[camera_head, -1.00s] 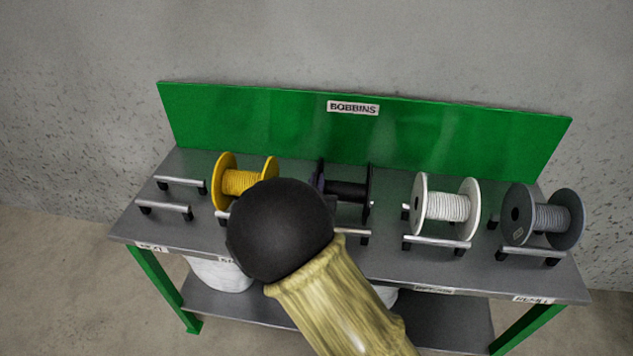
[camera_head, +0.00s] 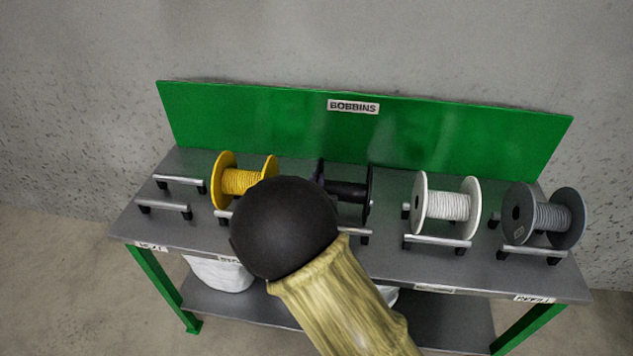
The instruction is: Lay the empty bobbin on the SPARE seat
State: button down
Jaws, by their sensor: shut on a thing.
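My gripper is not visible; the black ball joint and tan link of my arm cover the middle of the bench. A black bobbin (camera_head: 352,190) stands behind the joint, partly hidden, and I cannot tell whether anything holds it. A yellow bobbin (camera_head: 240,179) stands left of it, its lower part covered by the joint. A white bobbin (camera_head: 447,207) and a grey bobbin (camera_head: 550,218) rest on rails to the right. I cannot pick out a clearly empty bobbin. The leftmost seat (camera_head: 165,207), a pair of rails, is bare. The small front labels are too blurred to identify the SPARE seat surely.
The grey bench top (camera_head: 140,225) has a green back panel (camera_head: 250,120) with a BOBBINS sign (camera_head: 353,107). Several rail seats stand up from the top. White rounded things (camera_head: 222,275) sit on the lower shelf. Neighbouring bobbins stand close together.

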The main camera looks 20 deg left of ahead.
jog(key=shift+f+b, duration=0.4)
jog(key=shift+f, duration=0.05)
dwell(0.3)
jog(key=c, duration=1.5)
grip_release()
jog(key=v, duration=1.7)
jog(key=shift+s+b, duration=0.2)
jog(key=shift+b, duration=0.15)
